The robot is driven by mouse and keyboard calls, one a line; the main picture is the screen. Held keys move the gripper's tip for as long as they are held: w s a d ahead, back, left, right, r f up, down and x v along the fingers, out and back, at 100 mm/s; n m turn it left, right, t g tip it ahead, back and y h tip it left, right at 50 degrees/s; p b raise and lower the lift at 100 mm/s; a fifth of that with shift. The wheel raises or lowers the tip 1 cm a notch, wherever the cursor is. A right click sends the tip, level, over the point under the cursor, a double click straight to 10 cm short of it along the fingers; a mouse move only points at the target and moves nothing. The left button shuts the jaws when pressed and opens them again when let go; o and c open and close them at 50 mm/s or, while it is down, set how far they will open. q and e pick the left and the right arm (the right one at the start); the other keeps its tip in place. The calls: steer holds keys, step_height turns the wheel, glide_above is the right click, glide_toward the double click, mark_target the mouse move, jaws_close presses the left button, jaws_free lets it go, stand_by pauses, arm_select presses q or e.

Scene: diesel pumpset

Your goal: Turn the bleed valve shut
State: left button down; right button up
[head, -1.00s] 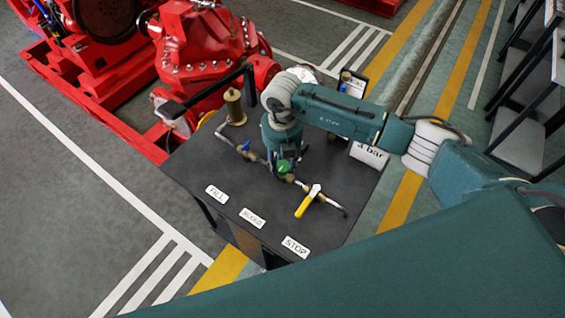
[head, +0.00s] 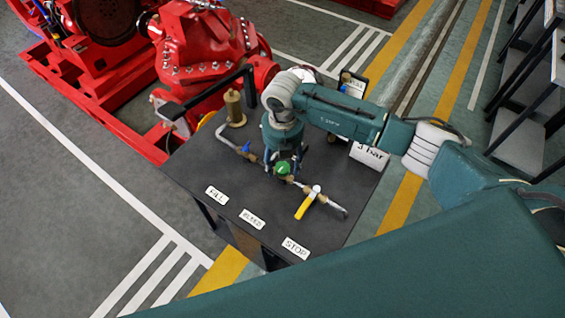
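The bleed valve is the middle one on the pipe, with a green handwheel (head: 282,168), behind the label that seems to read BLEED (head: 252,219). My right gripper (head: 283,160) points down from above right at the green handwheel, its fingers at or very close to it. The wrist hides most of the fingers, so I cannot tell whether they are closed on the wheel. My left gripper is out of view.
On the same pipe are a blue-handled valve (head: 245,147) to the left and a yellow lever (head: 307,204) to the right. A brass cylinder (head: 234,107) stands behind on the dark table (head: 200,165). A "bar" sign (head: 370,155) stands at right, red pump (head: 205,45) behind.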

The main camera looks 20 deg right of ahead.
mark_target(283, 166)
steer(key=shift+s, duration=0.1)
steer(key=shift+r, duration=0.15)
step_height(283, 166, up, 12)
stand_by(0.4)
steer(key=shift+f, duration=0.2)
